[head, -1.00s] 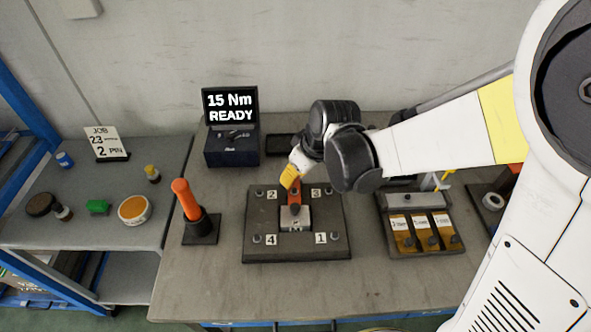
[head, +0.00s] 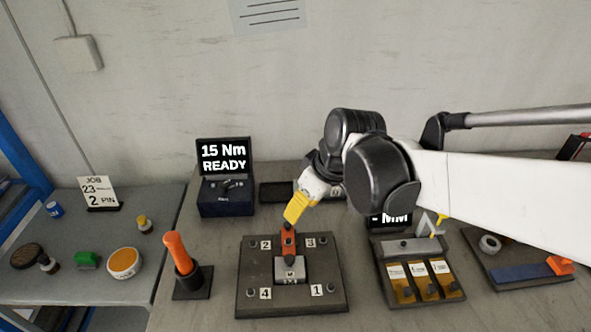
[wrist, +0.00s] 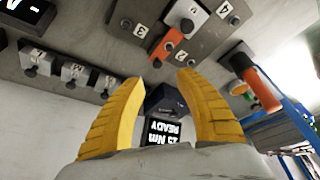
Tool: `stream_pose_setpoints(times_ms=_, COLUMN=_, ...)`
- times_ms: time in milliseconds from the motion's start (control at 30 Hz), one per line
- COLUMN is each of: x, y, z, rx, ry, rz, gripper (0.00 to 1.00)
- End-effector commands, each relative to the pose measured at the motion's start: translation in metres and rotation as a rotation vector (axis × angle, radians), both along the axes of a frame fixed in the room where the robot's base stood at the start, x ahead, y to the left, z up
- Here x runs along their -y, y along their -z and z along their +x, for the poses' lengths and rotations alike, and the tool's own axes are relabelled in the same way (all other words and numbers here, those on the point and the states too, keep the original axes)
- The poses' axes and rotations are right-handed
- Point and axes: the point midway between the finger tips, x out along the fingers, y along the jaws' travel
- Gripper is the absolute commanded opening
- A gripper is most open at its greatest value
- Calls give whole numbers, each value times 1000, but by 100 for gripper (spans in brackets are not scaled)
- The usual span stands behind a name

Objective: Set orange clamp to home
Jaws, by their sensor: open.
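The orange clamp (head: 288,242) is a short orange bar with dark knobs. It lies on the dark fixture plate (head: 253,305), against the grey block (head: 291,270) at the plate's middle. The wrist view shows the clamp (wrist: 167,43) beyond my fingertips. My gripper (wrist: 161,78) has two yellow fingers, spread apart with nothing between them. In the head view my gripper (head: 289,225) is at the clamp's far end, pointing down at it; I cannot tell whether it touches. The fingers hide part of that end.
A black box with a "15 Nm READY" screen (head: 224,158) stands behind left. An orange-handled tool (head: 180,254) stands left of the plate. A parts tray (head: 390,292) and a blue bar with an orange end (head: 520,273) are to the right. Bare table lies in front of the tool.

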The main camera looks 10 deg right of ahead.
Motion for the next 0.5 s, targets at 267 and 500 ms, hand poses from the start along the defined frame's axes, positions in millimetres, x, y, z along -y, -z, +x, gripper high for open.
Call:
stream_pose_setpoints(times_ms=267, x=3, y=-12, z=-4, rx=0, ry=0, rz=0, gripper=41)
stream_pose_setpoints(times_ms=500, x=2, y=-14, z=0, rx=-3, ry=9, rz=-2, gripper=12)
